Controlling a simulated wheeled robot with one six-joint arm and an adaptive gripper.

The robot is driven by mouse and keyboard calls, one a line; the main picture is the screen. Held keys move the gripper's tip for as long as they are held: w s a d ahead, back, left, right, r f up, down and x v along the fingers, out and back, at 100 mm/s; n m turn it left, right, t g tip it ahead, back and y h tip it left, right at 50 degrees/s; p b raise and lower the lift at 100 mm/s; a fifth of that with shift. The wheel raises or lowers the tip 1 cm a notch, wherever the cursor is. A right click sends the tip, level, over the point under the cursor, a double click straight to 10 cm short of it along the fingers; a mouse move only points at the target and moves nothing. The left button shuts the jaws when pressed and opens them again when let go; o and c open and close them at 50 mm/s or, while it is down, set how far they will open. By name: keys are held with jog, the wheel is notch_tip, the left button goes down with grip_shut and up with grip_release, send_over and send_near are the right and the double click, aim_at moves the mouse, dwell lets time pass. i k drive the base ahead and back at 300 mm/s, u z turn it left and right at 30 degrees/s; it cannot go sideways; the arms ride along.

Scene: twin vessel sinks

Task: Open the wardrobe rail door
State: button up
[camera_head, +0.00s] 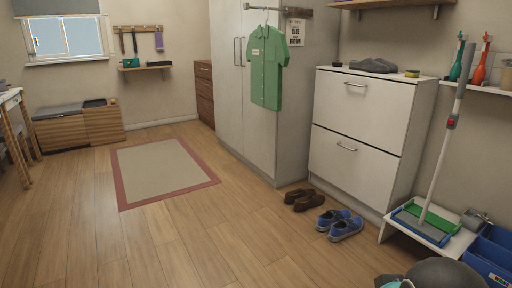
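The tall pale grey wardrobe (315,110) stands right of the middle, with two front doors that look shut. Two vertical bar handles (239,52) sit side by side where the doors meet. A short rail (292,11) shows at the top right of the wardrobe. A green short-sleeved shirt (266,75) hangs on a hanger in front of the right door and hides part of it. The wardrobe's top is cut off by the picture edge. My gripper is not in view.
Brown shoes (303,199) and blue shoes (340,224) lie on the floor before a white two-drawer cabinet (352,136). A low bench with a mop (447,140) stands at the right. A red-bordered rug (163,172) lies left of the wardrobe. The wooden floor in front is clear.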

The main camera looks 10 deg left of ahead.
aim_at(225, 15)
jog(key=u, duration=0.7)
jog(key=i, duration=1.9)
jog(key=u, duration=0.4)
jog(key=i, duration=1.8)
jog(key=z, duration=0.95)
jog(key=i, duration=1.6)
jog(key=z, duration=0.65)
